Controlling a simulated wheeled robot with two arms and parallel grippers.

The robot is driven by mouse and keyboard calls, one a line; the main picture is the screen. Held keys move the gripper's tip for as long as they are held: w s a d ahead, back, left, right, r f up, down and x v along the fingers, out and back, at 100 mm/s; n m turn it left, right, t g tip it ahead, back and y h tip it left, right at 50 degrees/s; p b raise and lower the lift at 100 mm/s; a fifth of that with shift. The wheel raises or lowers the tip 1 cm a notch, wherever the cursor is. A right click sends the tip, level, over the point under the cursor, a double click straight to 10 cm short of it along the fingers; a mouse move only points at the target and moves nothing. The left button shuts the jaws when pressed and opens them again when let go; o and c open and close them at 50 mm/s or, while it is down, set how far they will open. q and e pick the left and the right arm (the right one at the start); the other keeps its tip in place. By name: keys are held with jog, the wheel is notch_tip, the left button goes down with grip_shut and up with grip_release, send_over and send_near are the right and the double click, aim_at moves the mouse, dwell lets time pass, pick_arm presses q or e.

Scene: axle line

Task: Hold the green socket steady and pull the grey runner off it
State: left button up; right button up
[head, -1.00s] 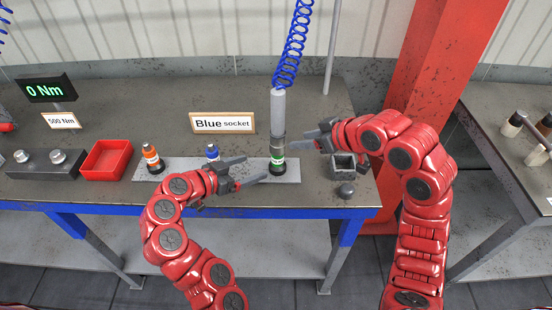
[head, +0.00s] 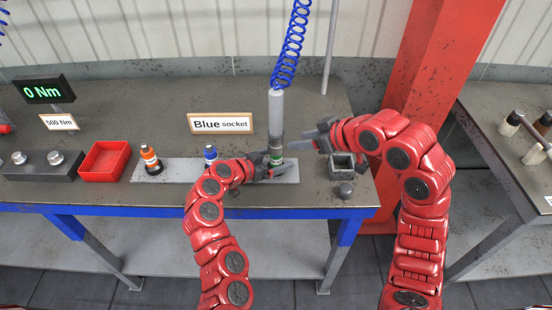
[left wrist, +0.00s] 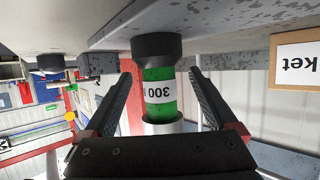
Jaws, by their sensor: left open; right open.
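The green socket (head: 276,158) stands on the pale strip on the bench, with the grey runner (head: 276,112) upright on top of it under a blue coiled hose. In the left wrist view the green socket (left wrist: 160,92) has a white "300" label and lies between the two open fingers, with a gap on each side. My left gripper (head: 274,170) is open around the socket, partly hiding its lower end. My right gripper (head: 322,138) is open and empty, just right of the runner's lower part.
An orange socket (head: 151,159) and a blue socket (head: 210,154) stand on the strip (head: 180,172) to the left. A red tray (head: 104,160) sits further left. A grey square box (head: 344,166) is right of the strip. A "Blue socket" sign (head: 221,123) stands behind.

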pick_arm(q)
grip_shut()
dwell(0.8)
grip_release()
jog(key=shift+a, duration=0.1)
